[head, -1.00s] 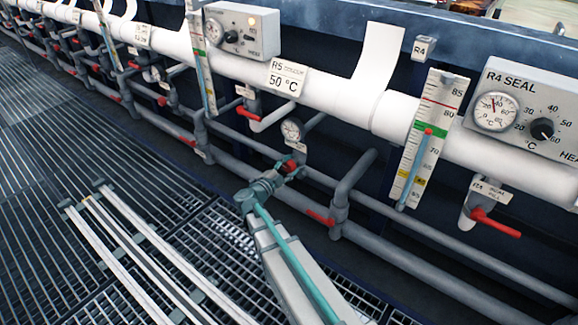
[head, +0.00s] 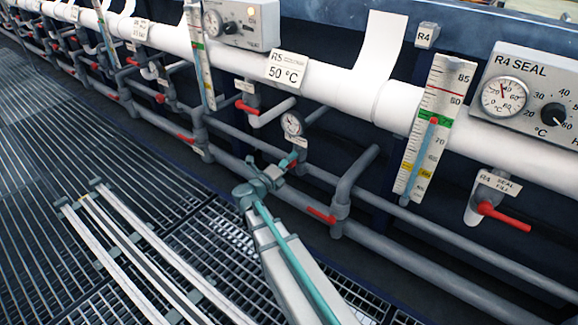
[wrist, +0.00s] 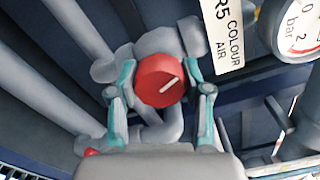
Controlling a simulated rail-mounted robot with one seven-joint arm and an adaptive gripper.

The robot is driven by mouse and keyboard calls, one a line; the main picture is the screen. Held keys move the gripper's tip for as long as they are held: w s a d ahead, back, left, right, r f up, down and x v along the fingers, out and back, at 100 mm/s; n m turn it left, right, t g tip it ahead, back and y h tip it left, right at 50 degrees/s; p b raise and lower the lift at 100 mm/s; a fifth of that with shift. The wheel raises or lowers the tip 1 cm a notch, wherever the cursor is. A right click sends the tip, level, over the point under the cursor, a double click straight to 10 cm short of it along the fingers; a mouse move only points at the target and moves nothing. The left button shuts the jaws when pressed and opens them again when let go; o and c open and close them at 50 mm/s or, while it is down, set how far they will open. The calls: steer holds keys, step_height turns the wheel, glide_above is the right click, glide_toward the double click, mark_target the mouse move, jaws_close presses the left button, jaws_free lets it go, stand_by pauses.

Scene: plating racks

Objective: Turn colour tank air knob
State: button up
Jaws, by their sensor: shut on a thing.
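The red colour tank air knob (wrist: 158,82) shows in the wrist view, round, with a white pointer line slanting up to the right. It sits on a grey valve body beside the label "R5 COLOUR AIR" (wrist: 222,35). My gripper (wrist: 160,73) has a teal finger on each side of the knob and is shut on it. In the head view my gripper (head: 284,166) is at the pipework below a small gauge (head: 292,123). The knob is mostly hidden there, with only a bit of red showing.
The pressure gauge marked bar (wrist: 295,25) is right of the label in the wrist view. A grey pipe with a red lever (head: 321,215) stands right of my gripper. A white pipe (head: 330,93) runs above. Rails (head: 150,250) lie on the grating at left.

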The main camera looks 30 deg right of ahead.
steer(key=m+b, duration=0.1)
steer(key=m, duration=0.1)
steer(key=m+b, duration=0.1)
steer(key=shift+f+m, duration=0.2)
steer(key=shift+m, duration=0.2)
steer(key=m+b, duration=0.3)
steer(key=shift+m, duration=0.3)
steer(key=m+b, duration=0.4)
steer(key=shift+r+m, duration=0.15)
steer(key=shift+m, duration=0.25)
steer(key=o, duration=1.2)
steer(key=shift+c, duration=0.2)
steer(key=shift+s+a, duration=0.1)
steer(key=v, duration=1.1)
steer(key=shift+a, duration=0.35)
steer(key=shift+s, duration=0.1)
